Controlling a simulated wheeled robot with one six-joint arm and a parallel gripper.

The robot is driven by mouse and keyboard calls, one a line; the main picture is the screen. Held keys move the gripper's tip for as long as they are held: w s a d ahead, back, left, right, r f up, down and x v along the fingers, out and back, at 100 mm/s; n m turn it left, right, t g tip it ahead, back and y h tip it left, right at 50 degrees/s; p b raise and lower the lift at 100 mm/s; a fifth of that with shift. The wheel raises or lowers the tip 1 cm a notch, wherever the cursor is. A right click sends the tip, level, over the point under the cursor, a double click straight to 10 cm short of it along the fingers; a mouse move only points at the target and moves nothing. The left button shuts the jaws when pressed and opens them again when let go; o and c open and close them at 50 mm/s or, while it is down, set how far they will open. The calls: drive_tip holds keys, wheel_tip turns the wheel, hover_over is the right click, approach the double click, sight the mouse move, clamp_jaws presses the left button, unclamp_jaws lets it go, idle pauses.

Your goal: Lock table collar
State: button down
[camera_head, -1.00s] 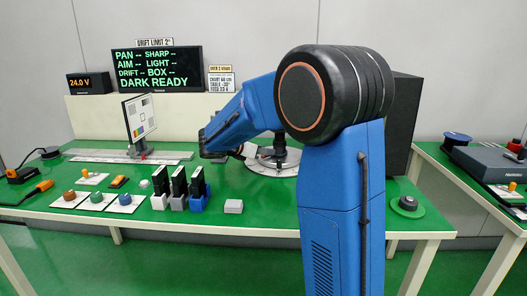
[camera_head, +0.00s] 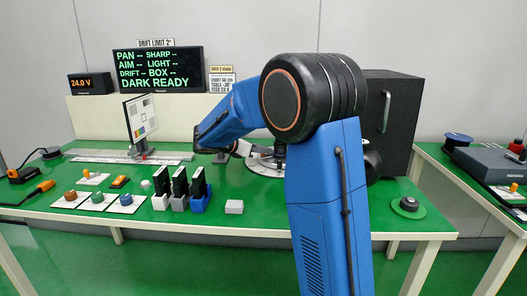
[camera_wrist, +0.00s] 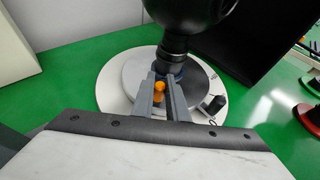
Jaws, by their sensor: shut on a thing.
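The round table shows in the wrist view as a pale outer disc (camera_wrist: 112,88) with a grey inner disc (camera_wrist: 137,72). A dark column (camera_wrist: 174,48) rises from its middle under a large black rounded body (camera_wrist: 190,14). My gripper (camera_wrist: 163,84) reaches over the disc, its grey fingers on either side of a small orange knob (camera_wrist: 159,88), shut on it. The knob is near the foot of the column. In the head view my arm partly covers the table (camera_head: 262,166), and the fingertips cannot be made out.
A black box (camera_head: 398,115) stands behind my arm at the right. A test chart (camera_head: 141,118) stands at the left. The display (camera_head: 157,69) reads DARK READY.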

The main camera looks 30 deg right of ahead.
drive_tip(key=c, duration=1.7)
unclamp_jaws()
drive_tip(key=v, duration=1.7)
drive_tip(key=shift+s+a, duration=0.15)
drive_tip(key=shift+a, duration=0.1)
drive_tip(key=shift+s, duration=0.1)
